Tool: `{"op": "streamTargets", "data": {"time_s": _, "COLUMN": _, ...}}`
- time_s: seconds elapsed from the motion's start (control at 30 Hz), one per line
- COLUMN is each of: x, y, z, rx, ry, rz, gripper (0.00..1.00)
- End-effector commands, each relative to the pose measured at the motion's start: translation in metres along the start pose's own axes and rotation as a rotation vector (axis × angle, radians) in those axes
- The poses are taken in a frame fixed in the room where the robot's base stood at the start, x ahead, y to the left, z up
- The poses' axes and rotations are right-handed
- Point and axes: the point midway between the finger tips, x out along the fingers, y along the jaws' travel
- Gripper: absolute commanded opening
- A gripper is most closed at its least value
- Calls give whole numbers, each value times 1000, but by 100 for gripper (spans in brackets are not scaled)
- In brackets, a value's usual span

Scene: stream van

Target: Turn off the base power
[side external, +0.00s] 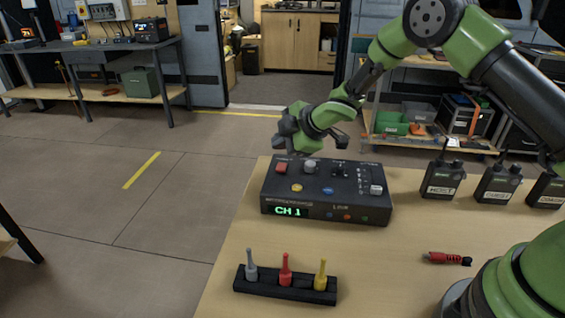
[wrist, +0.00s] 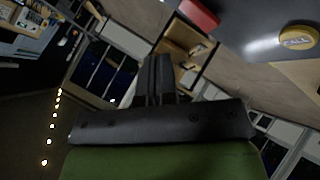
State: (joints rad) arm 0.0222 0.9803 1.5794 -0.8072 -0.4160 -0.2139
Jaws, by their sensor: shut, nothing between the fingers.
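A black base unit (side external: 330,212) with a lit green "CH 1" display (side external: 291,210) sits on the wooden table. Its top carries a red square button (side external: 281,168), a silver knob (side external: 310,166), yellow and blue round buttons, and a light-coloured control (side external: 376,189) at the right. My gripper (side external: 288,127) is at the unit's far left, above its back edge near the red button. In the wrist view my gripper (wrist: 157,75) is shut and empty. The red button (wrist: 199,14) and the yellow button (wrist: 298,37) show at the top right there. Any power label is too small to read.
Labelled black radios (side external: 442,180) stand at the table's right. A red-and-black connector (side external: 446,258) lies in front of them. A black rack (side external: 284,284) holds grey, red and yellow plugs at the front. The table (side external: 385,285) is bare between rack and connector.

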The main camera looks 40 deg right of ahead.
Motion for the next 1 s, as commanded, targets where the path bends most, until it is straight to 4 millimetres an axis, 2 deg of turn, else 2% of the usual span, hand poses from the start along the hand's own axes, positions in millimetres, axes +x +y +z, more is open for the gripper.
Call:
{"op": "streamTargets", "data": {"time_s": 0.23, "x": -16, "y": 12, "z": -12, "rx": -2, "ry": 1, "rz": 0, "gripper": 0}}
{"op": "streamTargets", "data": {"time_s": 0.7, "x": -24, "y": 18, "z": -14, "rx": 18, "ry": -11, "rz": 12, "gripper": 0}}
{"op": "streamTargets", "data": {"time_s": 0.77, "x": -34, "y": 26, "z": -16, "rx": 49, "ry": -29, "rz": 34, "gripper": 0}}
{"op": "streamTargets", "data": {"time_s": 0.87, "x": -66, "y": 46, "z": -21, "rx": 153, "ry": -82, "rz": 93, "gripper": 0}}
{"op": "streamTargets", "data": {"time_s": 1.0, "x": -132, "y": 66, "z": -25, "rx": 381, "ry": -171, "rz": 187, "gripper": 0}}
